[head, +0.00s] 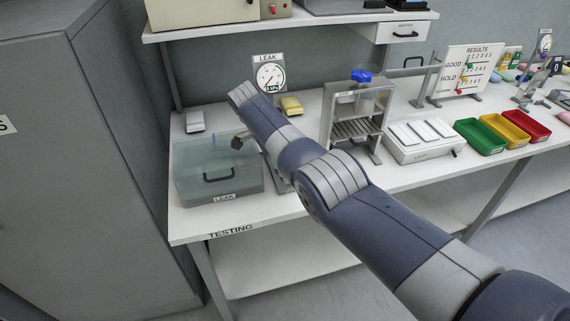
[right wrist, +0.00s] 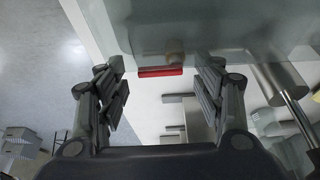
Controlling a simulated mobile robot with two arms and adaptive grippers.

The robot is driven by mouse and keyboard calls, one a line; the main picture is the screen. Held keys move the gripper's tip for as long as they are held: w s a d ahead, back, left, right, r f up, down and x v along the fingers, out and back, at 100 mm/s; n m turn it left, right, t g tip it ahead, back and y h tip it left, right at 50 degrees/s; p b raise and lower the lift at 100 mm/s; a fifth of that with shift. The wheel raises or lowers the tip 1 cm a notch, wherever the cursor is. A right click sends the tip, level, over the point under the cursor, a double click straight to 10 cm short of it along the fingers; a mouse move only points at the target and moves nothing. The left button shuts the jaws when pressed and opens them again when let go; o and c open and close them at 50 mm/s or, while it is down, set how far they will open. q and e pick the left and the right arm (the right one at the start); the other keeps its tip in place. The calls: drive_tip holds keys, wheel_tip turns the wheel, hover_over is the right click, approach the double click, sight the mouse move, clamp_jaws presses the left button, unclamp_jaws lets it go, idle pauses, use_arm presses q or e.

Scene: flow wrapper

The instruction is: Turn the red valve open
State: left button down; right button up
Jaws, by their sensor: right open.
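The red valve (right wrist: 160,72) shows in the right wrist view as a short red bar next to a brownish round stub, close to the clear wall of the tank. My right gripper (right wrist: 165,82) is open, its two fingers spread on either side of the red bar, with nothing between the pads that I can see touching. In the head view my right arm reaches in from the lower right to the leak tank (head: 218,172). The arm hides the valve and most of the gripper there. My left gripper is not in view.
The tank stands on the white testing bench (head: 250,215). A pressure gauge (head: 268,75) stands behind it. A metal rack (head: 355,115) stands right of the arm. A metal cylinder and rod (right wrist: 285,85) lie close to the right finger in the right wrist view.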

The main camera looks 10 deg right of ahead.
drive_tip(key=shift+r, duration=0.15)
drive_tip(key=v, duration=1.1)
drive_tip(key=shift+a+r, duration=0.25)
drive_tip(key=shift+r, duration=0.05)
drive_tip(key=shift+s, duration=0.1)
